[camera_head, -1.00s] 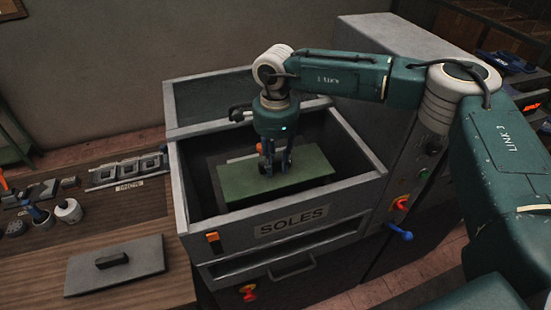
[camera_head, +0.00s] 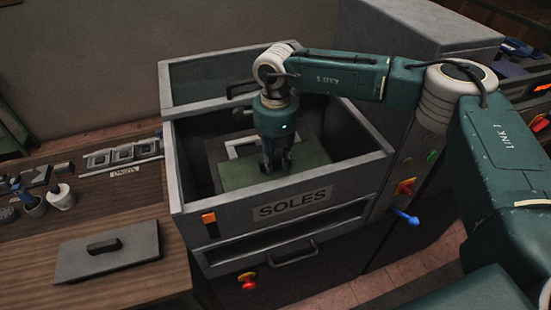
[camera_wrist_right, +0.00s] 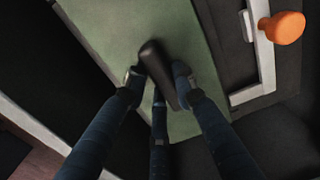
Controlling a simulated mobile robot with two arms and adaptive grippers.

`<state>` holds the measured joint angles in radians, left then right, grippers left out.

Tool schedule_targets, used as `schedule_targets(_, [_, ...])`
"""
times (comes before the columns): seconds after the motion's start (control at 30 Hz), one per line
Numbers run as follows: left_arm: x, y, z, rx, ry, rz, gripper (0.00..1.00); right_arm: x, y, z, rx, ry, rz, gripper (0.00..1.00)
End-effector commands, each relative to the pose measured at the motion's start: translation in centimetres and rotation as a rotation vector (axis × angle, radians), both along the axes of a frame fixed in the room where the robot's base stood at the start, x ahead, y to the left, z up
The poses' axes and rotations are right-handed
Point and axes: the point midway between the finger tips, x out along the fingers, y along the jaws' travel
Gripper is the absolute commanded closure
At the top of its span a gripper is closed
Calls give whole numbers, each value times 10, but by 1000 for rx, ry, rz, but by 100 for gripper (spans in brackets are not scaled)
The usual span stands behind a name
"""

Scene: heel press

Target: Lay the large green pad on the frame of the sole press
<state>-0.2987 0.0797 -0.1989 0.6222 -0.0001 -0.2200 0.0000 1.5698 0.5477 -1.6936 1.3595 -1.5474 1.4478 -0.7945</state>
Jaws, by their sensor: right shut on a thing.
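The large green pad (camera_head: 238,173) is inside the grey box of the sole press (camera_head: 181,205), which is labelled SOLES. The pad also shows in the right wrist view (camera_wrist_right: 110,30), with a dark handle (camera_wrist_right: 153,62) on top. My right gripper (camera_head: 275,168) reaches down into the box, and its fingers (camera_wrist_right: 158,78) are shut on this handle. A pale frame piece (camera_head: 238,150) shows behind the pad, and beside it in the wrist view (camera_wrist_right: 262,62). I cannot tell whether the pad rests on anything beneath. My left gripper is not in view.
The box walls stand close around the pad and my wrist. An orange knob (camera_wrist_right: 282,28) sticks up beside the pad. Left of the press, a wooden bench (camera_head: 140,195) holds a grey plate with a handle (camera_head: 108,252), metal frames (camera_head: 122,153) and small bottles.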

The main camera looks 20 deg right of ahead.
Motion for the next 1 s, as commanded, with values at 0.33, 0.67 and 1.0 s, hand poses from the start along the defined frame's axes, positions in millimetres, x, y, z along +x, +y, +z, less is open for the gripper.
schedule_targets(0.33, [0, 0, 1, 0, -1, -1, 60, 1, 1, 3, 2, -4, 0, 100])
schedule_targets(0.67, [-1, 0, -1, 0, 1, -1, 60, 1, 1, 1, 2, -4, 0, 100])
schedule_targets(1.0, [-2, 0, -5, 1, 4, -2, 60, 1, 1, -4, 2, -4, 0, 100])
